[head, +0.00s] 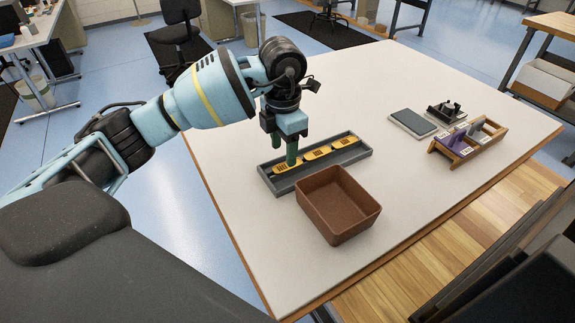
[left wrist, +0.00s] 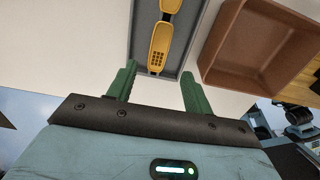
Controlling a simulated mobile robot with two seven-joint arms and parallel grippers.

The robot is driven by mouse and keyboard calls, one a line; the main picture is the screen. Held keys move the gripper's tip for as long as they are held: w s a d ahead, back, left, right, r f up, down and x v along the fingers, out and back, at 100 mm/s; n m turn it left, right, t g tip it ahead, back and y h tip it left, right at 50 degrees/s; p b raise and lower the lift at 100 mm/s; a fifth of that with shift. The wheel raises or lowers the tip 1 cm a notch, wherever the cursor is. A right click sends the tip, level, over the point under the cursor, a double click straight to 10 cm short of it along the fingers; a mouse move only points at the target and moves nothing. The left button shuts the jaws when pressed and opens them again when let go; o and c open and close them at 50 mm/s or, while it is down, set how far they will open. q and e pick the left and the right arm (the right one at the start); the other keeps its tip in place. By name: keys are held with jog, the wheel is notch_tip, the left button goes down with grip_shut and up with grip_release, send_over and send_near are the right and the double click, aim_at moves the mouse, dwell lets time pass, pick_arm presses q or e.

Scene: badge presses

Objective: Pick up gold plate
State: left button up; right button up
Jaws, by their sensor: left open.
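Gold plates lie in a row in a long grey tray (head: 364,155) on the white table. The nearest gold plate (head: 282,168) is at the tray's left end, partly hidden by my left gripper (head: 284,155). A middle gold plate (head: 317,153) and a far gold plate (head: 344,142) lie beyond it. My left gripper is open and empty, pointing down above the tray's left end. In the left wrist view, the nearest gold plate (left wrist: 160,48) with its dark grid of marks lies ahead between the green fingers, apart from both.
An empty brown bin (head: 340,238) stands right beside the tray's near side. Farther right on the table are a grey flat pad (head: 412,123), a black press-like device (head: 446,111) and a wooden rack (head: 468,150) holding purple and pale cards. The table's left part is clear.

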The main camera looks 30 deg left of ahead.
aim_at(284, 167)
pick_arm(q)
notch_tip(284, 167, down, 4)
jog(key=shift+w+a+r, duration=0.15)
jog(key=shift+r, duration=0.05)
jog(key=shift+f, duration=0.3)
jog(key=shift+f, duration=0.25)
dwell(0.5)
jog(key=c, duration=1.1)
jog(key=shift+o, duration=0.2)
jog(key=shift+r, duration=0.1)
